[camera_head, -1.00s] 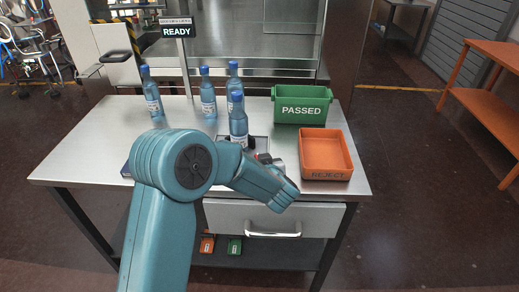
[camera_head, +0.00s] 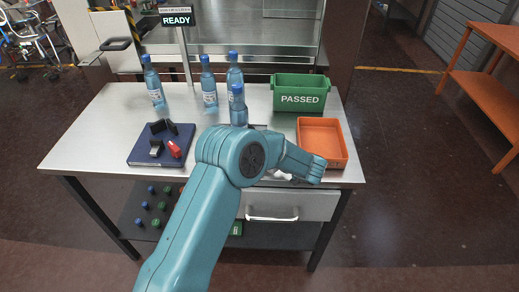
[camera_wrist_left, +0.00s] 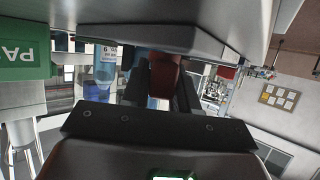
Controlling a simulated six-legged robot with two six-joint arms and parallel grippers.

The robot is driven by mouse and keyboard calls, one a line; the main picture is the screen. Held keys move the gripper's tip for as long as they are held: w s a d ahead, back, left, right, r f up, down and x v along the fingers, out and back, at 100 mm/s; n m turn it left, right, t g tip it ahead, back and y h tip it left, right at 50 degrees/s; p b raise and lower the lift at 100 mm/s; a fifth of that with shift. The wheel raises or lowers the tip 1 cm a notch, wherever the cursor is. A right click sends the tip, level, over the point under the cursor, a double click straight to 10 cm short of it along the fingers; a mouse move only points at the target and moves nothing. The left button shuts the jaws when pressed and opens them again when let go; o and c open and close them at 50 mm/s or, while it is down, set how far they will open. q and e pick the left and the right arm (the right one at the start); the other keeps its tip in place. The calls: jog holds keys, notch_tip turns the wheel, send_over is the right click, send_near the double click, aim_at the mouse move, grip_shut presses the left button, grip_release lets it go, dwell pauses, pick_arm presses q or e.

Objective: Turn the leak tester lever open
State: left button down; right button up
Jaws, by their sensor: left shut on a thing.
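The leak tester is mostly hidden behind my left arm in the head view; a grey plate edge (camera_head: 258,127) shows beside a blue-capped bottle (camera_head: 238,108) that stands upright there. The lever is hidden in that view. In the left wrist view, which is upside down, a red piece that looks like the lever handle (camera_wrist_left: 165,76) sits between the dark fingers of my left gripper (camera_wrist_left: 162,88), shut on it. A bottle (camera_wrist_left: 105,68) is close beside the fingers. My right gripper is in neither view.
Several more bottles (camera_head: 208,88) stand at the back. A green PASSED bin (camera_head: 300,99) and an orange bin (camera_head: 322,137) are at the right. A dark blue pad (camera_head: 147,158) with small black and red items lies at the left. The table's (camera_head: 95,135) left side is clear.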

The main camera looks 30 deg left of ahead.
pick_arm(q)
jog(key=shift+a+r, duration=0.1)
jog(key=c, duration=1)
grip_release()
jog(key=shift+o, duration=0.2)
jog(key=b+v, duration=0.1)
jog(key=v, duration=1.5)
jog(key=shift+d, duration=0.25)
